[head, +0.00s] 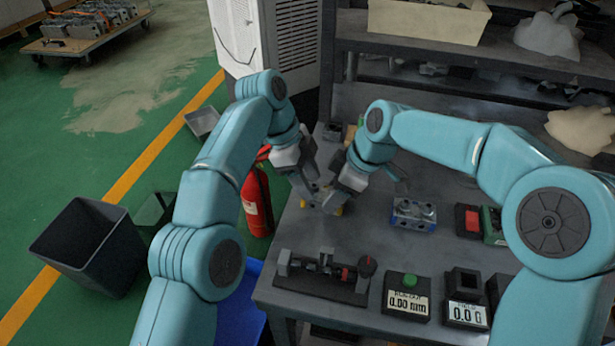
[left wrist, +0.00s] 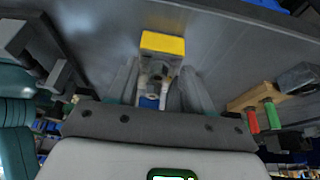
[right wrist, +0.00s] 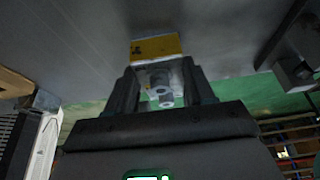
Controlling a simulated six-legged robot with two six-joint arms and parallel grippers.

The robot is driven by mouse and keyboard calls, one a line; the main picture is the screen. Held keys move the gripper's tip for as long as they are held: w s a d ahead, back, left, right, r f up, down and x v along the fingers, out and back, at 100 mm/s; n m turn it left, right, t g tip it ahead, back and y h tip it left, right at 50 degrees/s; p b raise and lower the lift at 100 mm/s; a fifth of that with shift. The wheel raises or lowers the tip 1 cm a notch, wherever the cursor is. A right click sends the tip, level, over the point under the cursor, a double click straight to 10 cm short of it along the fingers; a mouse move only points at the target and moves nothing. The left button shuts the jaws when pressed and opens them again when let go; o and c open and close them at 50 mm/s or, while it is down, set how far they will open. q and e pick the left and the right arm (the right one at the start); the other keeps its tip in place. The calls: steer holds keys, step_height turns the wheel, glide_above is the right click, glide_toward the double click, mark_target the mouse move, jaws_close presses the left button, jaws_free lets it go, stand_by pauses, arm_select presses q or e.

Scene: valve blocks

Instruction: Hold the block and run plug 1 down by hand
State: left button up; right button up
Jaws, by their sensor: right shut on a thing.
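The valve block is a small grey metal piece with a yellow end. In the head view the grippers largely hide it, and a bit of yellow (head: 338,210) shows at the table. My right gripper (head: 328,200) is shut on the block; the right wrist view shows the grey body (right wrist: 162,82) between its fingers and the yellow part (right wrist: 155,47) beyond. My left gripper (head: 308,192) is close beside it. The left wrist view shows its fingers apart on either side of the block (left wrist: 160,75). I cannot make out plug 1 clearly.
A second metal block (head: 413,214) stands on the table (head: 350,250) to the right. A fixture with a red knob (head: 320,275), a runout gauge (head: 407,297) and another display (head: 466,310) line the front edge. A red extinguisher (head: 257,200) stands left of the table.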

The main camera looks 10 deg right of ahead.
steer(key=o, duration=1.5)
steer(key=shift+r, duration=0.1)
